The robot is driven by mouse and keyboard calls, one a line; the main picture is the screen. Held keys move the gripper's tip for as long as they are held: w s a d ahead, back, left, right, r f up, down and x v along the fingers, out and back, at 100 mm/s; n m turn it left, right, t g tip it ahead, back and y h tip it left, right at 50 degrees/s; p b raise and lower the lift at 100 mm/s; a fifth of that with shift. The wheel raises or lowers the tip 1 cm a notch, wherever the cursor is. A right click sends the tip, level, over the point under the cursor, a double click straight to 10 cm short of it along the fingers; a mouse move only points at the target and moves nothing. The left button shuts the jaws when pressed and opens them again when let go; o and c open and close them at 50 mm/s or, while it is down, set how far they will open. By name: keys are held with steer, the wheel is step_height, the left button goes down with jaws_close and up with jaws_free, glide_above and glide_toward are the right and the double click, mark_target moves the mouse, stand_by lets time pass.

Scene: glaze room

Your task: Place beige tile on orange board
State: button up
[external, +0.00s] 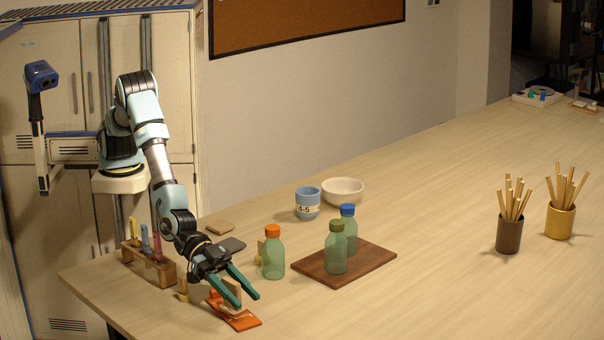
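The orange board (246,322) lies flat near the front left edge of the table. A beige tile (232,287) stands upright over the board, with pale strips at its foot. My gripper (248,301) reaches down over the board with its two green fingers spread apart. The tile shows between the fingers, and a gap shows between it and the right finger. The near finger covers part of the tile, and I cannot tell whether it touches it.
A wooden rack (148,265) with tools stands left of my gripper. An orange-capped bottle (273,258) stands to the right, beside a brown board (312,272) bearing two bottles. A grey tile (232,244) and another beige tile (219,228) lie behind. The front right table is clear.

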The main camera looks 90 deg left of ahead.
mark_target(225, 277)
steer(key=shift+r, duration=0.15)
steer(key=b+v, duration=0.1)
steer(key=v, duration=0.2)
step_height(225, 277, up, 7)
steer(key=shift+r+b, duration=0.1)
steer(key=shift+b, duration=0.3)
stand_by(0.4)
